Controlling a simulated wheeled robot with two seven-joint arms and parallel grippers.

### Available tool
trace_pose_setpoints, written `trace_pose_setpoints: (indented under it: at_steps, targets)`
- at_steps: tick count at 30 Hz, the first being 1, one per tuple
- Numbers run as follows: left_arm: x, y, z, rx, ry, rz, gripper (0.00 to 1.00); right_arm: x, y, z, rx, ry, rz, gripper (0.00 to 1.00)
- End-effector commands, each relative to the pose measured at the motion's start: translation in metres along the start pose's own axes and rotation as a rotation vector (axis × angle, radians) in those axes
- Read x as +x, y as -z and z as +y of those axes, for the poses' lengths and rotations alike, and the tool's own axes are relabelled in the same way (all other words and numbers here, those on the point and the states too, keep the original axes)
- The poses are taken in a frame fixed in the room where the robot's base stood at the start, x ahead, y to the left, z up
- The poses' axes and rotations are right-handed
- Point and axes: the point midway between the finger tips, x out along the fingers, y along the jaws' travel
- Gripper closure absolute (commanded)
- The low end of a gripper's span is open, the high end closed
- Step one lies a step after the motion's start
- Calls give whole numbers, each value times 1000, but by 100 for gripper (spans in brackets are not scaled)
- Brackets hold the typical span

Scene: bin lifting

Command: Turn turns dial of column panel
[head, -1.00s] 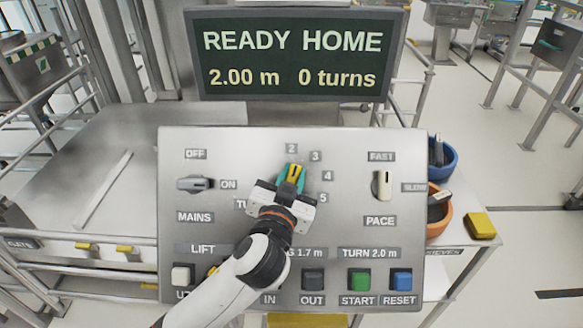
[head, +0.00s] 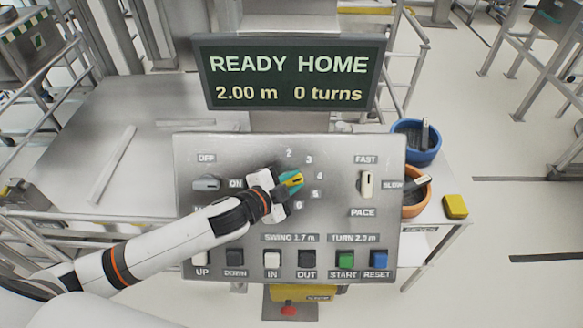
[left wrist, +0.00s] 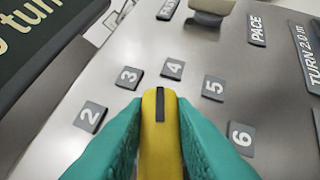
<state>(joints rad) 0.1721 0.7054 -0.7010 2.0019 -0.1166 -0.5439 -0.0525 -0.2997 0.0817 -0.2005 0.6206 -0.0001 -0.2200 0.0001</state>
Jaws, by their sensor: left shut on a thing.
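The turns dial (head: 294,179) is a yellow knob with a black pointer mark on the grey column panel (head: 345,222). My left gripper (head: 286,185) reaches it from the left and is shut on it. In the left wrist view, the teal fingers press both sides of the dial (left wrist: 160,140). Its black mark points close to the number 4 (left wrist: 173,68). The numbers 2, 3, 5 and 6 also show around it; number 1 is hidden. The screen (head: 290,78) reads READY HOME, 2.00 m, 0 turns. My right gripper is not in view.
The MAINS switch (head: 206,184) is left of the dial and the PACE switch (head: 366,185) right. A row of buttons, with green START (head: 345,258) and blue RESET (head: 378,258), runs below. Blue (head: 424,155) and orange (head: 409,203) bowls stand on the right.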

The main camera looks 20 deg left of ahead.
Motion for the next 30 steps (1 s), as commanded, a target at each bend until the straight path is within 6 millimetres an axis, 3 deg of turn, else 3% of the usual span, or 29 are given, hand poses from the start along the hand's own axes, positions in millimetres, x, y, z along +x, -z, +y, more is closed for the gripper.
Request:
trace_pose_setpoints:
  at_steps: [1, 9, 27, 28, 30]
  targets:
    - [-1, 2, 1, 25, 25, 13, 100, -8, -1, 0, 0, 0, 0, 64]
    - [0, 4, -2, 108, 94, 12, 100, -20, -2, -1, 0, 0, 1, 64]
    - [0, 5, -5, 134, 117, 13, 100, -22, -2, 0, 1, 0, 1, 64]
    - [0, 5, -5, 133, 117, 13, 73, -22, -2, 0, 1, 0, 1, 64]
    - [0, 5, -5, 133, 116, 12, 62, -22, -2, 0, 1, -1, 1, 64]
